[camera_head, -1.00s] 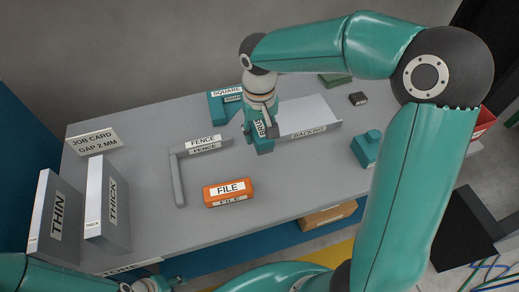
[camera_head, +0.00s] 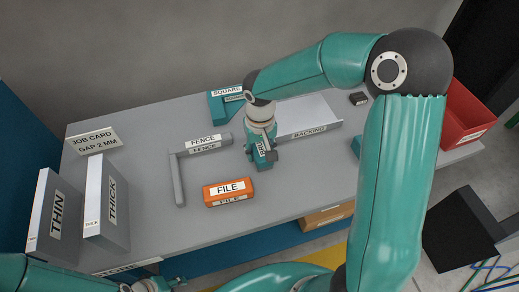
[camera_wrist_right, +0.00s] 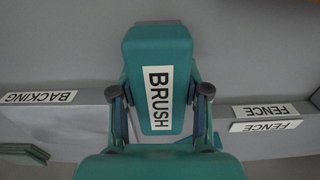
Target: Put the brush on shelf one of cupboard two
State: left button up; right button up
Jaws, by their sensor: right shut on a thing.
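The brush (camera_head: 262,154) is a small teal block with a white BRUSH label. My right gripper (camera_head: 260,138) is shut on it, over the grey bench between the fence and the backing. The right wrist view shows the brush (camera_wrist_right: 157,80) between the two fingers (camera_wrist_right: 158,98). I cannot tell whether the brush touches the bench top. Part of my left arm shows at the bottom left of the head view; its jaws are not clear. I see no label for cupboard two or shelf one.
The grey fence (camera_head: 179,180), orange file (camera_head: 228,192), white backing (camera_head: 308,112) and teal square (camera_head: 222,107) are close around the brush. The thin (camera_head: 55,215) and thick (camera_head: 110,205) panels stand at left. A red bin (camera_head: 465,115) is at right.

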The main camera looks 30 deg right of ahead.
jog(key=o, duration=1.2)
